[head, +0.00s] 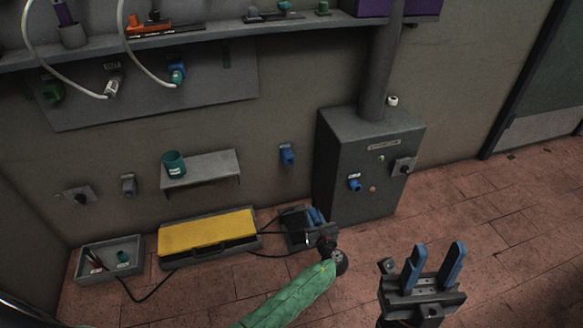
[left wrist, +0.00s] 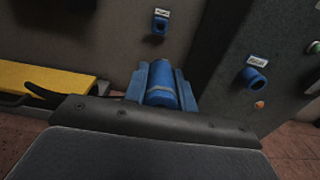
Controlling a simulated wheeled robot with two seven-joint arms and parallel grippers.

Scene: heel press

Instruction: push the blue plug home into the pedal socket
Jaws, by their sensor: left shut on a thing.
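My left gripper (head: 314,217) is low in front of the wall, just right of the yellow pedal (head: 207,234). In the left wrist view the left gripper (left wrist: 160,88) is shut on a blue plug (left wrist: 161,84), held between its blue fingers. One blue socket (head: 287,154) is on the wall above the gripper; it also shows in the left wrist view (left wrist: 160,22). Another blue socket (head: 354,184) is on the grey cabinet, also in the left wrist view (left wrist: 255,80). Their labels are unreadable. The plug is apart from both. My right gripper (head: 435,265) is open and empty.
The grey cabinet (head: 365,145) stands right of the left gripper. Black cables (head: 280,228) run between the pedal and the left gripper area. A small shelf (head: 210,168) with a teal cup (head: 173,164) is on the wall. A grey tray (head: 108,270) lies left. Floor at right is clear.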

